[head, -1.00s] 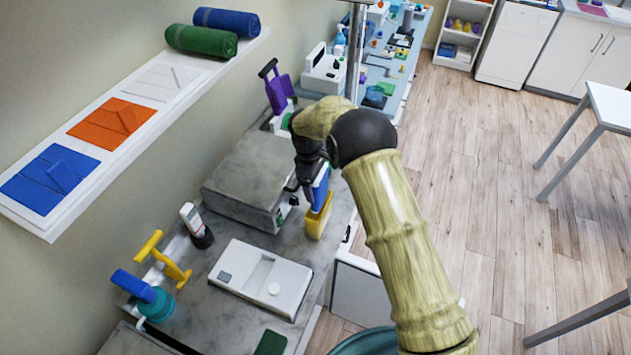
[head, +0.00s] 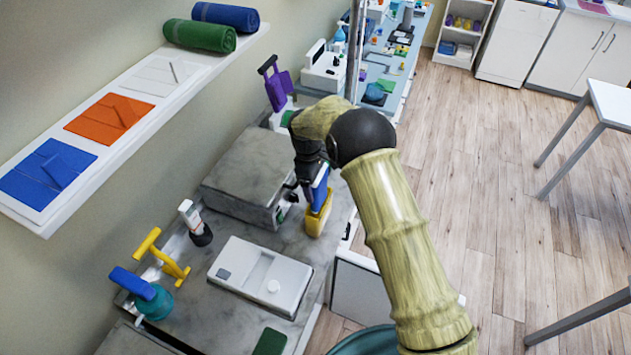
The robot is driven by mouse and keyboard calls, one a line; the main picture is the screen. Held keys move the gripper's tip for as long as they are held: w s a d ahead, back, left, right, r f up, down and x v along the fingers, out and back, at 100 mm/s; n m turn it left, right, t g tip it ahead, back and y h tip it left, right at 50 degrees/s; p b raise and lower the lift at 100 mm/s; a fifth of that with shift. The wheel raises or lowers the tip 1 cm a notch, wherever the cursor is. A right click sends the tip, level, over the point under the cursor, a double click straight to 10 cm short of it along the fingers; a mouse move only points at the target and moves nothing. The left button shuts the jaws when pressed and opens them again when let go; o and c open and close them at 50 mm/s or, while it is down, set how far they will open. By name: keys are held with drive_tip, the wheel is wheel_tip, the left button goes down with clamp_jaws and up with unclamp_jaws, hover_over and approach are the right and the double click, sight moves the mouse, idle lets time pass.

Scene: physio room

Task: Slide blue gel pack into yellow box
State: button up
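The blue gel pack (head: 320,188) hangs upright below my gripper (head: 314,172), which is pointed down. The gripper's fingers are mostly hidden behind my wrist and the pack, but the pack is held between them. The yellow box (head: 317,220) stands on the grey counter close to its right edge, beside the grey block. The pack's lower end is at the box's opening and looks to be partly inside it; the depth is hard to tell from this angle.
A grey stone-like block (head: 247,172) stands just left of the box. A white device (head: 260,278) lies in front on the counter (head: 213,258). A yellow-handled tool (head: 163,258) and a bottle (head: 194,222) stand at the left.

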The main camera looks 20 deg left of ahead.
drive_tip(key=shift+f+b, duration=1.1)
drive_tip(key=shift+f, duration=0.8)
idle(0.5)
drive_tip(key=o, duration=1.1)
drive_tip(key=shift+o, duration=0.2)
drive_tip(key=shift+r, duration=0.1)
drive_tip(key=shift+r+p, duration=2.45)
drive_tip(key=shift+r, duration=2)
